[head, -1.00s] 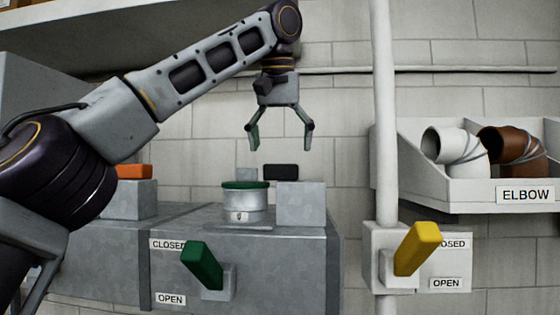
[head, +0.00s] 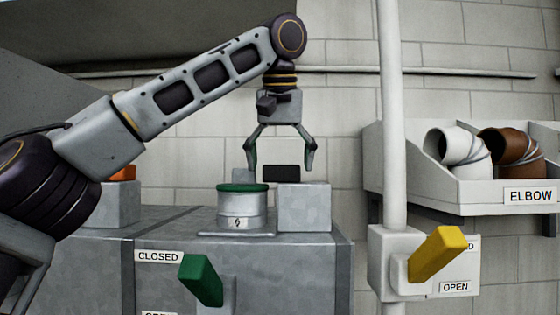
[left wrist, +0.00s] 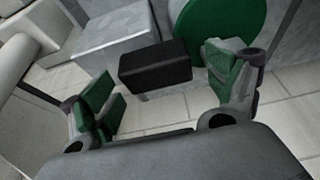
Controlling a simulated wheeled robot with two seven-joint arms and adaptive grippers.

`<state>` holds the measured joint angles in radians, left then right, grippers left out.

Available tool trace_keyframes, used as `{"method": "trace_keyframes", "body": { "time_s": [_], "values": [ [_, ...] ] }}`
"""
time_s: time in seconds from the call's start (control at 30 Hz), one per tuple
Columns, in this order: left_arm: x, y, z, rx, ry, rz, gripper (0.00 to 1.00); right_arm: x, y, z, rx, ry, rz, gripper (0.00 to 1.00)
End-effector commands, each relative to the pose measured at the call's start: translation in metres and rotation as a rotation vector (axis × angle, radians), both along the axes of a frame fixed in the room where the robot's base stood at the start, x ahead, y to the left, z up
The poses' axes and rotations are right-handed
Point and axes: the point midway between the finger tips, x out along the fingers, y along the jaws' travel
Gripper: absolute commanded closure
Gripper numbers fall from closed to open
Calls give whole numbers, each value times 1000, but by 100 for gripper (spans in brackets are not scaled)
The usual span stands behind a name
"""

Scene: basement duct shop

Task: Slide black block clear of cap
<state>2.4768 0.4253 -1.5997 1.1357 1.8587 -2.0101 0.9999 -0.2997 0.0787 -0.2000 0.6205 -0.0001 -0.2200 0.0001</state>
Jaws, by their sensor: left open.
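The green cap (head: 242,187) sits on a short round metal collar (head: 240,208). My left gripper (head: 280,168) is open and points down, its fingertips level with the black block in the head view and one to each side of it. In the left wrist view the black block (left wrist: 155,67) lies ahead between the open green-padded fingers, apart from them, and the cap (left wrist: 215,30) is beyond the right finger. My right gripper is not in view.
A grey block (head: 304,207) stands right of the collar. A green lever (head: 201,280) and a yellow lever (head: 437,254) stick out in front. A white pipe (head: 392,120) rises to the right, beside an elbow bin (head: 470,198). An orange block (head: 122,173) is at left.

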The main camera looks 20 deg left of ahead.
Motion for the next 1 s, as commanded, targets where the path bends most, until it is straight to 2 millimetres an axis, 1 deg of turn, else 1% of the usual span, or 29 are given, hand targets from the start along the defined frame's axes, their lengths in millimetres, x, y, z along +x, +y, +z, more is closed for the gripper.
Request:
{"method": "trace_keyframes", "body": {
  "time_s": [0.23,0.43,0.73,0.87,1.0],
  "values": [
    [0,0,0,0,0,0,12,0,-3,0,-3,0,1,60],
    [0,0,0,0,0,0,37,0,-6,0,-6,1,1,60],
    [0,0,0,0,0,0,76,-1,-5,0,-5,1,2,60],
    [0,-1,0,1,0,0,76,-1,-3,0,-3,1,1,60],
    [2,-7,0,1,0,0,76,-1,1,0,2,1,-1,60]
  ]
}}
